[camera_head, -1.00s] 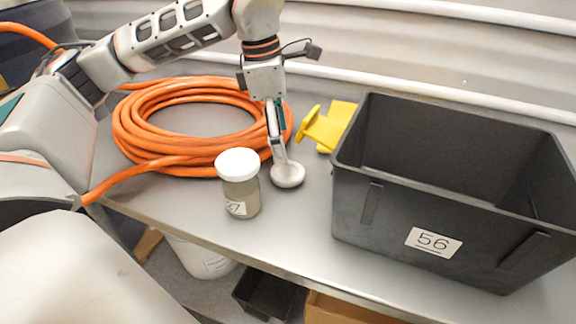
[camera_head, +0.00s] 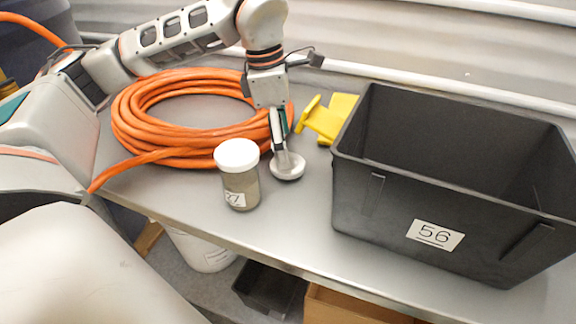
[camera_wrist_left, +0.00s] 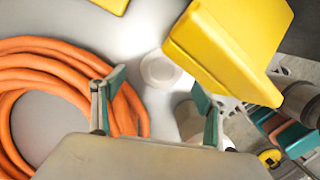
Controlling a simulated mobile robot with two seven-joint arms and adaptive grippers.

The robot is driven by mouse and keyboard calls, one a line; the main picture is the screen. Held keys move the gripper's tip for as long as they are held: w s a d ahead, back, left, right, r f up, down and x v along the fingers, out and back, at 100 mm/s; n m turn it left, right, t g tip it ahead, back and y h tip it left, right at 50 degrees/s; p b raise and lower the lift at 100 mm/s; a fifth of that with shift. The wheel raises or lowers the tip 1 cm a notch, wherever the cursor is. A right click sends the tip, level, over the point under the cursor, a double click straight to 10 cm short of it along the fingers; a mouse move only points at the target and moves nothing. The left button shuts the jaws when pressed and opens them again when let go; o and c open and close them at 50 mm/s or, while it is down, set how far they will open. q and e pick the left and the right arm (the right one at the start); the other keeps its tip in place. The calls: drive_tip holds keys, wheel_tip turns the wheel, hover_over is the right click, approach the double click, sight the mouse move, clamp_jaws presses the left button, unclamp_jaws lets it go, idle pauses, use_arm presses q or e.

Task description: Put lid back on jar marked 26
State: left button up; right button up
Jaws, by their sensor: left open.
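A glass jar (camera_head: 241,192) with a white lid (camera_head: 237,154) and murky contents stands upright near the table's front edge. Its label looks like 27; no label reading 26 is readable. A small white round piece, apparently a loose lid (camera_head: 287,167), lies on the table right of the jar. It also shows in the wrist view (camera_wrist_left: 160,70), beyond the fingertips. My left gripper (camera_head: 280,150) points down just above and behind this lid. In the wrist view its fingers (camera_wrist_left: 163,90) are apart with nothing held between them. My right gripper is out of view.
An orange hose coil (camera_head: 135,125) lies left of the gripper. A yellow object (camera_head: 325,120) stands behind right, looming large in the wrist view (camera_wrist_left: 230,45). A black bin (camera_head: 385,215) labelled 56 fills the right side. Bare table (camera_head: 280,225) lies in front of the lid.

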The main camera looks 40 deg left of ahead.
use_arm(q)
drive_tip(key=f, duration=0.3)
drive_tip(key=f+b, duration=0.1)
drive_tip(key=shift+w+d+f, duration=0.15)
drive_tip(key=shift+d+f, duration=0.2)
drive_tip(key=shift+d, duration=0.05)
drive_tip(key=shift+r, duration=0.1)
drive_tip(key=c, duration=0.9)
